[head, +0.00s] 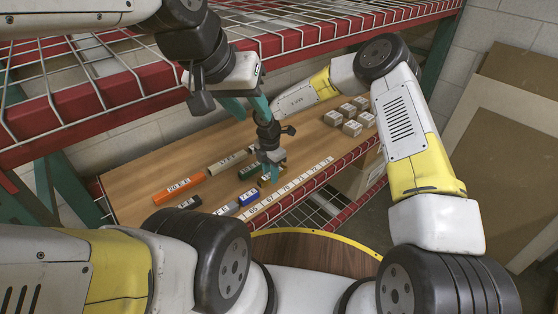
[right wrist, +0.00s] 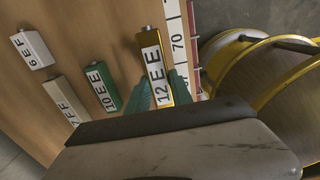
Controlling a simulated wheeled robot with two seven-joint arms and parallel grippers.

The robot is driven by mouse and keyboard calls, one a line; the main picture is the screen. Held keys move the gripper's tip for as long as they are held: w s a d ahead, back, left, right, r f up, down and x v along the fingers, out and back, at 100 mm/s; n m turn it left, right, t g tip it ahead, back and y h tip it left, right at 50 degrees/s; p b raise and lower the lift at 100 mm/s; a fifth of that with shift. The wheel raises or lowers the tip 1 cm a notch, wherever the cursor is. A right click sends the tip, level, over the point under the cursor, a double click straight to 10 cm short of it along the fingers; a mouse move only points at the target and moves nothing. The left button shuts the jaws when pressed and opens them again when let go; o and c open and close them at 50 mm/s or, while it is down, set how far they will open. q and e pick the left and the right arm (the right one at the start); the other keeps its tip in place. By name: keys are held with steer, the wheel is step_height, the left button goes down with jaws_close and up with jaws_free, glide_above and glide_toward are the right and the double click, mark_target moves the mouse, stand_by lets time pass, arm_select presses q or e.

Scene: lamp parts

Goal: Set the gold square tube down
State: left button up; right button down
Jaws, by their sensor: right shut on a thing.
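The gold square tube (right wrist: 155,62), with a white label reading 12 EE, is between the teal fingers of my right gripper (right wrist: 162,92) in the right wrist view. The gripper is shut on it. In the head view my right gripper (head: 271,170) is low over the wooden board, and the tube is mostly hidden there. I cannot tell whether the tube touches the board. My left gripper (head: 249,109) is higher up, with its teal fingers apart and nothing between them.
On the wooden board (head: 135,190) lie an orange tube (head: 180,185), a green tube (head: 249,172), a blue tube (head: 248,196) and a numbered strip (head: 290,188). Several grey blocks (head: 351,128) stand at the right. A red wire shelf (head: 130,80) hangs above.

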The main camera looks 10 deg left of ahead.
steer(key=shift+w, duration=0.4)
steer(key=shift+f, duration=1.8)
steer(key=shift+f, duration=0.1)
steer(key=c, duration=1.1)
jaws_free()
steer(key=shift+c, duration=0.2)
step_height(320, 180, up, 8)
steer(key=shift+f, duration=0.15)
